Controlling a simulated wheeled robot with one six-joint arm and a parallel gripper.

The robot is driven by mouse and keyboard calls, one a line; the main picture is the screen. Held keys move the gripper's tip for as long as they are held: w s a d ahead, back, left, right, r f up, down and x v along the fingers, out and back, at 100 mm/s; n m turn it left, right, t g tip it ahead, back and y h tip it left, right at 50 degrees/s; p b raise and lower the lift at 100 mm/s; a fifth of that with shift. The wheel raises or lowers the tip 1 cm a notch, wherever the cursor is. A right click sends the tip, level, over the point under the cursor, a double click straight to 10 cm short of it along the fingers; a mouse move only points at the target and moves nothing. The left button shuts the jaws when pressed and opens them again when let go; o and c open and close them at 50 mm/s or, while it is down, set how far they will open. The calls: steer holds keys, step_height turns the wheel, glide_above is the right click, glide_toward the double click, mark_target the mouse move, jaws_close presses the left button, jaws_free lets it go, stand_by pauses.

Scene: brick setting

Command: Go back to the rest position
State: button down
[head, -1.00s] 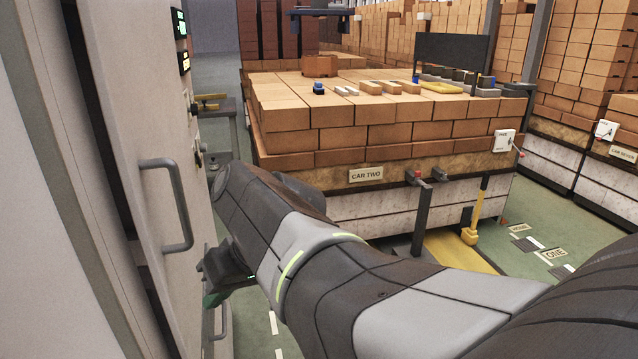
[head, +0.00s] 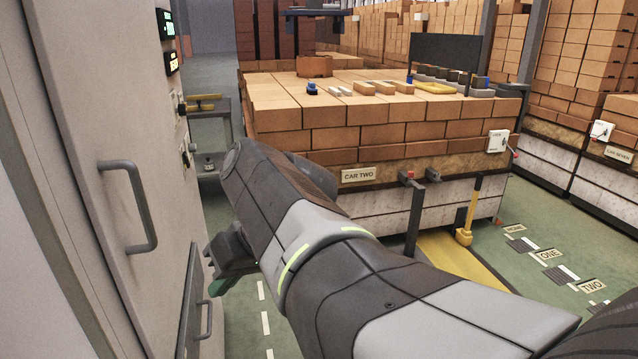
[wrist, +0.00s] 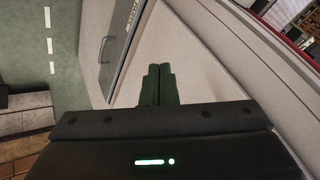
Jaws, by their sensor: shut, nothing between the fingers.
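My gripper (wrist: 157,84) shows in the wrist view with its two green fingers together and nothing between them. It points along the pale cabinet front (wrist: 200,60). In the head view my gripper (head: 222,282) is mostly hidden behind my own arm; only a dark part and a green edge show, to the right of the cabinet's lower part. My arm reaches from the lower right toward the middle left of the head view.
The cabinet (head: 90,130) with a grey handle (head: 135,205) stands close on the left. The brick-laden car labelled CAR TWO (head: 360,175) stands ahead, with a yellow-handled lever (head: 466,232) at its front. Green floor (head: 530,215) is open at the right.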

steer(key=s+v, duration=0.1)
steer(key=v, duration=0.5)
steer(key=shift+s+r, duration=0.25)
steer(key=shift+r, duration=0.1)
steer(key=shift+d+f, duration=0.1)
steer(key=shift+d, duration=0.05)
